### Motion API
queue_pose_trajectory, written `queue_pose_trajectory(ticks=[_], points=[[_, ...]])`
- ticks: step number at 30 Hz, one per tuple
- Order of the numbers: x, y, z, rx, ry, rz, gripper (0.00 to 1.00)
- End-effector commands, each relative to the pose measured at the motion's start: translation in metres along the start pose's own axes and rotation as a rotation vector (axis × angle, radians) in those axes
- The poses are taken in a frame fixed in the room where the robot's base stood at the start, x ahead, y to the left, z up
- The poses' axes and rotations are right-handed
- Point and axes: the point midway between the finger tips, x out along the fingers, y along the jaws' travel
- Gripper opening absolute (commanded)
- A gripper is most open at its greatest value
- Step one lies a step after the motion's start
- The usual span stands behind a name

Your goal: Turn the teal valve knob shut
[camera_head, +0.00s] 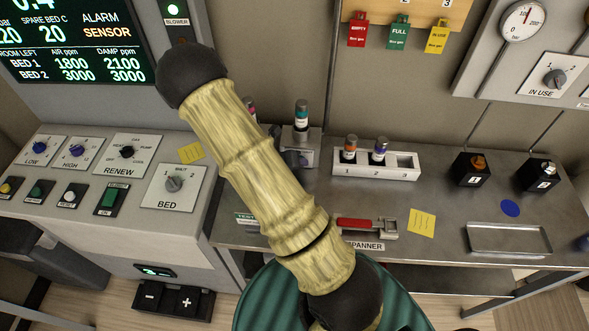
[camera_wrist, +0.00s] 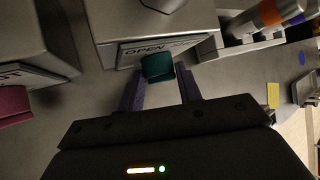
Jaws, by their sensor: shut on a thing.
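The teal valve knob (camera_wrist: 157,67) shows in the wrist view on the front of a grey metal block (camera_wrist: 112,20), just under a plate marked OPEN (camera_wrist: 150,48). My gripper (camera_wrist: 158,76) has one dark finger on each side of the knob and is shut on it. The fingertips partly hide the knob's sides. The knob's full turn position is hard to read. In the head view my arm covers this area, and I cannot make out the knob there.
A second grey block with a magenta knob (camera_wrist: 14,105) is close on the left in the wrist view. In the head view, a rack (camera_head: 376,172) with vials, a red-handled spanner (camera_head: 366,224) and an empty tray (camera_head: 509,239) are on the bench.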

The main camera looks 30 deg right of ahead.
Motion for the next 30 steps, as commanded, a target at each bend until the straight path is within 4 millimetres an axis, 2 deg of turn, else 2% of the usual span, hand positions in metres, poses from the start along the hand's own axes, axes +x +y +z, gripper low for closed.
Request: queue_pose_trajectory(ticks=[8,21,22,24,25,30], points=[[0.0012,0.0012,-0.0023,0.037,0.009,0.063,0.12],[-0.0002,0.0004,-0.0014,0.04,0.01,0.071,0.12],[-0.0002,0.0003,-0.0014,0.04,0.01,0.071,0.37],[-0.0002,0.0002,-0.0012,0.04,0.009,0.07,0.5],[-0.0001,0.0001,-0.0011,0.04,0.009,0.07,0.55],[0.0,-0.0006,-0.0005,0.04,0.008,0.068,0.55]])
